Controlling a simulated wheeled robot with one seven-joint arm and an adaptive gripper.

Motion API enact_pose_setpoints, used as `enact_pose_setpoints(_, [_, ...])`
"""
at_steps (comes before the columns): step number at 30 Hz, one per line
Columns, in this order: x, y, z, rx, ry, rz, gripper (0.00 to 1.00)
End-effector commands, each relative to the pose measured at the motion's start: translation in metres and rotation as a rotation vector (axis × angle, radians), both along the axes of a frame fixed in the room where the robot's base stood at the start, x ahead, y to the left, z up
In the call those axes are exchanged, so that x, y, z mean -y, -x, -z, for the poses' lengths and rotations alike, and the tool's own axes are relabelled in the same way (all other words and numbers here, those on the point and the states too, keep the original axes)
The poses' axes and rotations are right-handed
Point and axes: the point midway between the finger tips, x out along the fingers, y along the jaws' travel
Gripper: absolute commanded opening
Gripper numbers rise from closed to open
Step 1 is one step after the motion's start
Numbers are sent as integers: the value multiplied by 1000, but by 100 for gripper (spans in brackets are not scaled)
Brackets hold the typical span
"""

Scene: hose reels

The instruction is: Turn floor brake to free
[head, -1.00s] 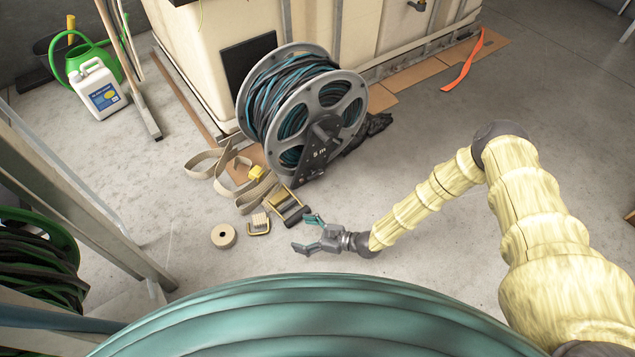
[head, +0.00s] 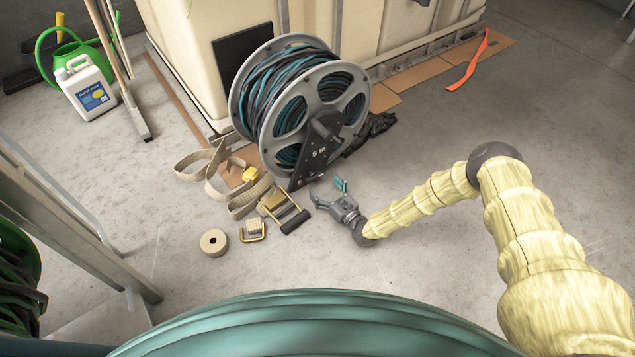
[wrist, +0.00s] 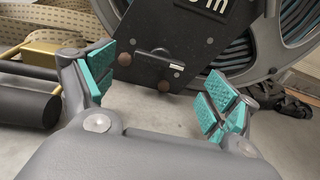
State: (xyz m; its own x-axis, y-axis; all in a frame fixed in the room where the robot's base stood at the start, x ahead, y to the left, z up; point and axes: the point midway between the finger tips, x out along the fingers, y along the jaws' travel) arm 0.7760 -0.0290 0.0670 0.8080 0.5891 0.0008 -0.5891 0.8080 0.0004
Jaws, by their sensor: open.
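The hose reel (head: 300,105) stands on the floor with dark and teal hose wound on it. Its black side plate (head: 318,150), marked "5 m", faces my gripper. In the wrist view the plate (wrist: 185,35) carries a small dark bar with a pale end (wrist: 165,60) low down, which looks like the brake; its setting cannot be read. My gripper (head: 327,191) is open and empty, low in front of the plate. In the wrist view its teal pads (wrist: 160,85) stand either side of the plate's lower part, apart from the bar.
A ratchet buckle (head: 284,209) and tan webbing (head: 215,175) lie left of my gripper. A tape roll (head: 214,242) is nearer. Black crumpled material (head: 375,128) lies right of the reel. A large pale tank (head: 185,50) stands behind.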

Motion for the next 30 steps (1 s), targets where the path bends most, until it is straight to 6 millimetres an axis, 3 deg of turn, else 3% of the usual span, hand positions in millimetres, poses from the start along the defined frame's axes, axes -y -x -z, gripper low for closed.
enact_pose_setpoints(10, [-24,-35,2,1,1,1,88])
enact_pose_setpoints(23, [-28,-41,0,0,0,1,88])
enact_pose_setpoints(30, [-28,-41,0,0,0,1,44])
